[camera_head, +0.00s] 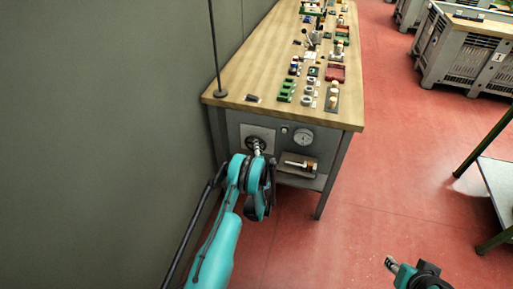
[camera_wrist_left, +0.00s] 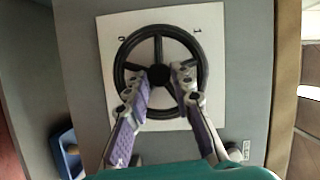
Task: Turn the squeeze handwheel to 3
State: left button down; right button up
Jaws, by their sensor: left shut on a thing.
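The squeeze handwheel is a black spoked wheel (camera_wrist_left: 203,62) on a white square plate (camera_wrist_left: 216,20), on the grey front of the bench. Small dark marks show near the plate's corners; I cannot read them surely. In the head view the handwheel (camera_head: 254,139) is partly covered by my left arm. My left gripper (camera_wrist_left: 171,75) reaches in front of the wheel, its two purple-padded fingers at the hub and lower spokes, and is shut on the wheel. The exact contact is partly hidden. My right gripper (camera_head: 391,264) is at the lower right, over the floor, away from the bench.
A round gauge (camera_head: 303,137) and a small shelf (camera_head: 290,170) with a light item are right of the wheel. The wooden benchtop (camera_head: 258,68) carries several small parts. A grey wall is on the left. Grey crates (camera_head: 455,65) stand far right; open red floor lies between.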

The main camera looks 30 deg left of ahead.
pick_arm(q)
jog(key=shift+a+r, duration=0.1)
jog(key=c, duration=1.6)
grip_release()
